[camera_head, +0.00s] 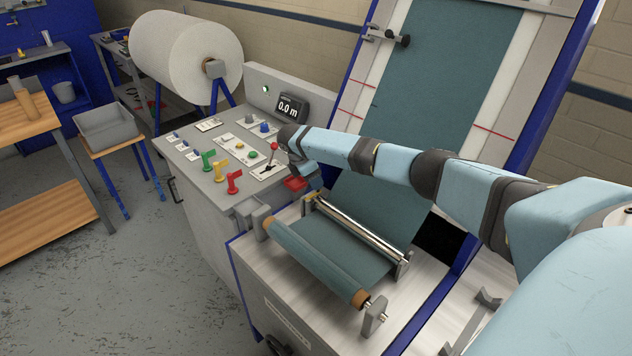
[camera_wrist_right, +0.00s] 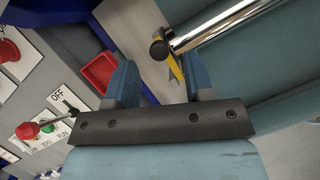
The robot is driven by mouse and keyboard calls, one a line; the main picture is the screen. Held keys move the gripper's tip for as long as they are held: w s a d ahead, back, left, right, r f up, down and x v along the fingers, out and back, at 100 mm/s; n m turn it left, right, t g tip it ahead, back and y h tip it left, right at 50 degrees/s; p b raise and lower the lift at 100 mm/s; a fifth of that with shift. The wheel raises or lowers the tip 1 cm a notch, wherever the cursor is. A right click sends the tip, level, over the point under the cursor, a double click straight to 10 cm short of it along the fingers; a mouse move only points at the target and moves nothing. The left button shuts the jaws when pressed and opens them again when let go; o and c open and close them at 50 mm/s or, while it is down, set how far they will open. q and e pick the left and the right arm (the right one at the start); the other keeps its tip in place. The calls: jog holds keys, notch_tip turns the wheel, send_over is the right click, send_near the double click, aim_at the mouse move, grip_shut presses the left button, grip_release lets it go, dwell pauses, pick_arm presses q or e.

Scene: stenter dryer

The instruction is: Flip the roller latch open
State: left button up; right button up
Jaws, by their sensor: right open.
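A small yellow latch (camera_wrist_right: 176,68) shows at the end of a shiny metal roller (camera_wrist_right: 225,22), by a dark end cap (camera_wrist_right: 159,48), in the right wrist view. My right gripper (camera_wrist_right: 158,64) is open, its two blue fingers apart, with the latch in the gap seen between them, nearer the right finger. I cannot tell whether they touch. In the head view my right gripper (camera_head: 311,186) is above the far left end of the metal roller (camera_head: 355,228), and the arm hides part of that area. My left gripper is not in view.
A control panel with a red lever (camera_head: 234,182), other levers and a display (camera_head: 292,106) stands left of the gripper. A red tray (camera_wrist_right: 98,70) is close by. A teal fabric roll (camera_head: 315,262) lies in front of the metal roller.

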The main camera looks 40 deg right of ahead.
jog(key=shift+x, duration=1.25)
grip_shut()
jog(key=shift+r, duration=0.15)
